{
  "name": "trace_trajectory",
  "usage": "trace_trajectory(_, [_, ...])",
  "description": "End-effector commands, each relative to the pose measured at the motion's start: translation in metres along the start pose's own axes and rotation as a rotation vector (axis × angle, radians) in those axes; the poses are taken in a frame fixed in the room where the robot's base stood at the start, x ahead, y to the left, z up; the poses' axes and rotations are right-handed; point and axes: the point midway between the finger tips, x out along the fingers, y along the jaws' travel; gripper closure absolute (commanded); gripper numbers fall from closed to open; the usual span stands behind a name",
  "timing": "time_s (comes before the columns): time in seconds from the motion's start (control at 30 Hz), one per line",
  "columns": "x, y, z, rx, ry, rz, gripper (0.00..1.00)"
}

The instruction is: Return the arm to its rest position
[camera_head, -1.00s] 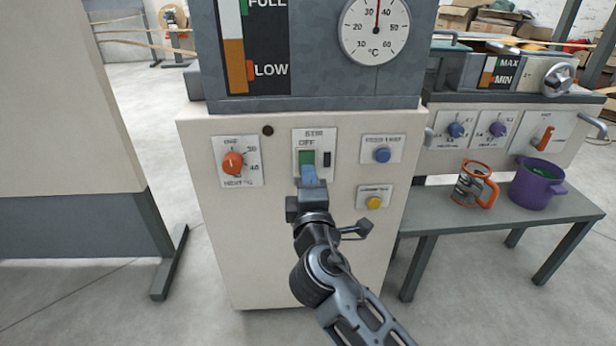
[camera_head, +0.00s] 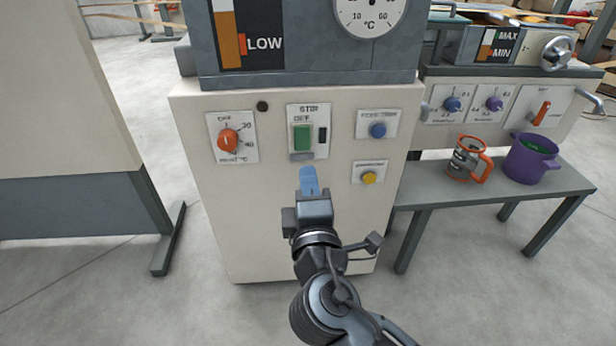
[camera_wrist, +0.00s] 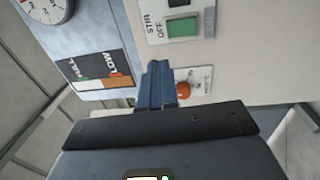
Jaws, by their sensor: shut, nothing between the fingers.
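My gripper (camera_head: 309,181) is in front of the cream cabinet (camera_head: 240,240), below the STIR switch panel. Its blue fingers are together with nothing between them. The green STIR switch (camera_head: 302,137) is uncovered, and the gripper is clear of it. In the wrist view my blue fingers (camera_wrist: 157,82) point toward the cabinet face. The green switch (camera_wrist: 184,27) shows beyond them to the right, and the orange heating knob (camera_wrist: 184,89) shows just right of the fingers.
A blue button (camera_head: 377,130) and a yellow button (camera_head: 369,178) sit right of the gripper. A grey table (camera_head: 420,196) at the right carries an orange-handled mug (camera_head: 465,160) and a purple pot (camera_head: 530,160). A beige panel (camera_head: 60,100) stands at the left.

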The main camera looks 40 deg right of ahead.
Motion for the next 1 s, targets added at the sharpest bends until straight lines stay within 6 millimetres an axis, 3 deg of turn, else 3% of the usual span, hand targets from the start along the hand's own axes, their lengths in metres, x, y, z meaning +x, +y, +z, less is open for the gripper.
trace_trajectory(0.4, [-0.001, -0.002, 0.001, 0.001, 0.003, -0.004, 1.0])
trace_trajectory(0.57, [-0.017, -0.025, 0.009, 0.039, 0.066, -0.074, 1.0])
trace_trajectory(0.67, [-0.042, -0.052, 0.02, 0.109, 0.145, -0.169, 1.0])
trace_trajectory(0.8, [-0.091, -0.084, 0.037, 0.259, 0.254, -0.325, 1.0])
trace_trajectory(1.0, [-0.166, -0.1, 0.061, 0.528, 0.346, -0.525, 1.0])
